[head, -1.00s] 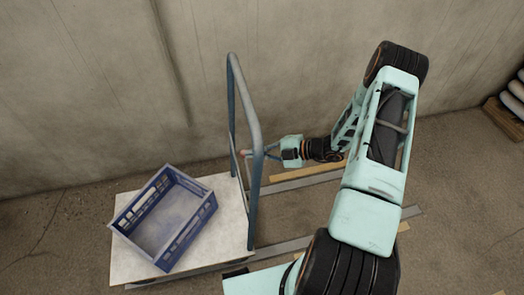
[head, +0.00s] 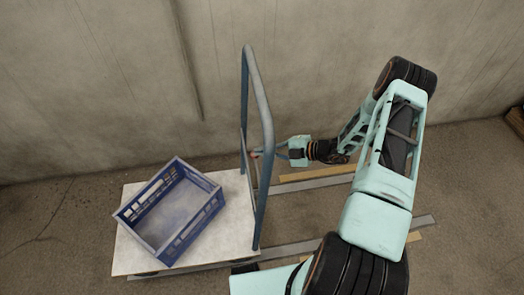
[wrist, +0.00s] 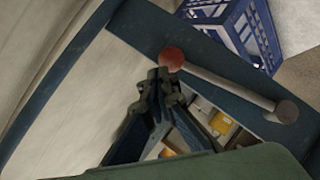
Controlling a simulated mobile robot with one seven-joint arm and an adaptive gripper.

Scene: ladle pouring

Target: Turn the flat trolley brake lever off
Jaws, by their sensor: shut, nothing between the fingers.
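The flat trolley's pale deck (head: 135,250) stands at left, with a blue upright handle frame (head: 266,110) at its right end. The brake lever shows in the wrist view as a grey rod (wrist: 230,85) with a red knob (wrist: 172,59) at upper left and a round grey pivot (wrist: 287,110) at lower right. It lies across a blue bar of the frame. My gripper (head: 262,154) is at the handle frame's right side. In the wrist view its fingertips (wrist: 162,84) are together and empty, close beside the red knob. I cannot tell whether they touch it.
A blue crate (head: 138,212) sits on the deck and also shows in the wrist view (wrist: 235,30). A concrete wall (head: 100,90) stands behind. Grey and yellow strips (head: 320,172) lie on the floor. The frame's posts are close around my gripper.

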